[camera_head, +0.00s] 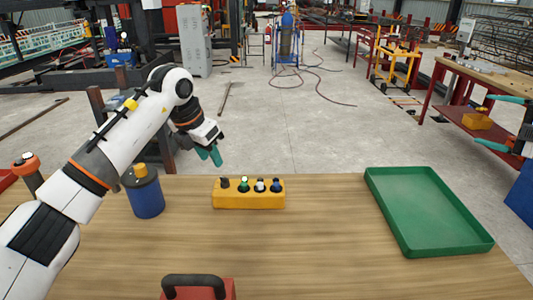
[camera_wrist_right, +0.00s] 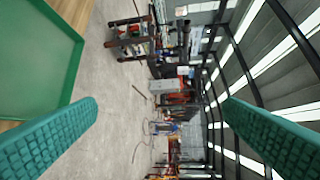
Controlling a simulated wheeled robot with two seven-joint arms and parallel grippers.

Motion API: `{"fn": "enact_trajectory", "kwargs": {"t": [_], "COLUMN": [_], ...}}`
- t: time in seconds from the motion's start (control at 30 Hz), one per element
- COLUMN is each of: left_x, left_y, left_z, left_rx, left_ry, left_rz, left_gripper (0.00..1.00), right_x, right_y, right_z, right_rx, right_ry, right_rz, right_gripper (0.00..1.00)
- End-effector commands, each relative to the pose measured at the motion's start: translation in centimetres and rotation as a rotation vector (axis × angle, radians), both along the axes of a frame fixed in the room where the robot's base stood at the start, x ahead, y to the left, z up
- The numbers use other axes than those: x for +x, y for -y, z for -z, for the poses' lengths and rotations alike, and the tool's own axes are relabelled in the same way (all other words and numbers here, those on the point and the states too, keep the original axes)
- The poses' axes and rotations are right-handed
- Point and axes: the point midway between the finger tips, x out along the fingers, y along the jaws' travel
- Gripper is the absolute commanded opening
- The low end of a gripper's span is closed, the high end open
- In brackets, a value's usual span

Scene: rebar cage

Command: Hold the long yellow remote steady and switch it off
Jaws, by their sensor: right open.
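The long yellow remote (camera_head: 249,201) lies on the wooden table, near the middle of its far edge. Several controls stand in a row on its top: a dark one at the left, then a bright green, a whitish and a blue one. My left gripper (camera_head: 209,156) is above and behind the remote's left end, apart from it; its teal fingers point down and look close together, and any gap is unclear. My right gripper (camera_head: 500,122) is at the right edge of the head view, open and empty, far from the remote. Its spread fingers also show in the right wrist view (camera_wrist_right: 160,135).
A green tray (camera_head: 378,192) lies on the table's right side. A blue canister (camera_head: 146,197) with a yellow top stands left of the remote. A red toolbox (camera_head: 222,290) with a dark handle is at the front edge. The table between remote and tray is clear.

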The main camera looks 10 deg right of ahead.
Motion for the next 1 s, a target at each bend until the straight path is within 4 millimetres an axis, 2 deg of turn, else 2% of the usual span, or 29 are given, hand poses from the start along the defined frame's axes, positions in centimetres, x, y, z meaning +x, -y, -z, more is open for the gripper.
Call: {"fn": "enact_trajectory", "kwargs": {"t": [0.03,0.17,0.3,0.4,0.57,0.63,0.7,0.87,1.0], "left_x": [0.0,0.0,0.0,0.0,0.0,0.0,0.0,0.0,0.0], "left_y": [0.0,0.0,0.0,0.0,0.0,0.0,0.0,0.0,0.0], "left_z": [0.0,0.0,0.0,0.0,0.0,0.0,0.0,0.0,0.0], "left_rx": [0.0,0.0,0.0,0.0,0.0,0.0,0.0,0.0,0.0], "left_ry": [0.0,0.0,0.0,0.0,0.0,0.0,0.0,0.0,0.0], "left_rz": [0.0,0.0,0.0,0.0,0.0,0.0,0.0,0.0,0.0], "left_gripper": [0.36,0.36,0.36,0.36,0.36,0.36,0.36,0.36,0.36], "right_x": [-0.1,-1.0,-2.9,-4.4,-5.7,-5.4,-3.4,1.8,6.1], "right_y": [-1.2,-3.4,-4.9,-5.5,-6.6,-7.4,-9.0,-12.6,-17.1], "right_z": [-3.1,-9.2,-15.1,-18.4,-21.8,-22.4,-21.6,-17.6,-13.2], "right_rx": [-0.016,-0.033,-0.035,-0.016,0.044,0.086,0.143,0.209,0.225], "right_ry": [-0.009,-0.056,-0.071,-0.063,-0.054,-0.069,-0.13,-0.307,-0.482], "right_rz": [-0.002,0.05,0.157,0.239,0.344,0.374,0.38,0.344,0.293], "right_gripper": [0.91,0.91,0.91,0.91,0.91,0.91,0.91,0.91,0.91]}}
